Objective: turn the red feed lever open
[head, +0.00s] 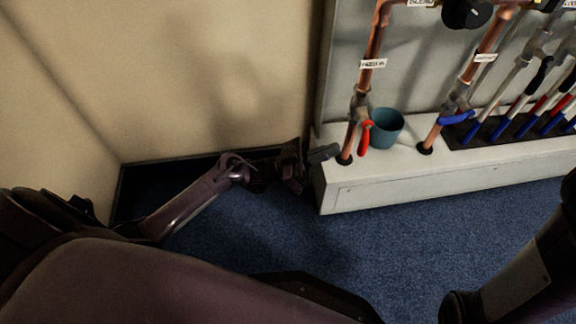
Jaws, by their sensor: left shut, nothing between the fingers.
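The red feed lever (365,138) hangs from a valve (360,104) on the left copper pipe (374,48), which carries a label starting "FEED" (373,64). The lever points down, roughly along the pipe. My left gripper (325,153) is shut and empty, at the left end of the white ledge, just left of the pipe's foot. A small gap shows between its fingertips and the lever. My right arm shows at the lower right, but its gripper is out of view.
A teal cup (387,128) stands on the ledge (420,179) just right of the red lever. A second pipe with a blue lever (457,118) stands further right. Several red- and blue-handled tools (538,105) stand in a dark rack. Open blue carpet (400,235) lies in front.

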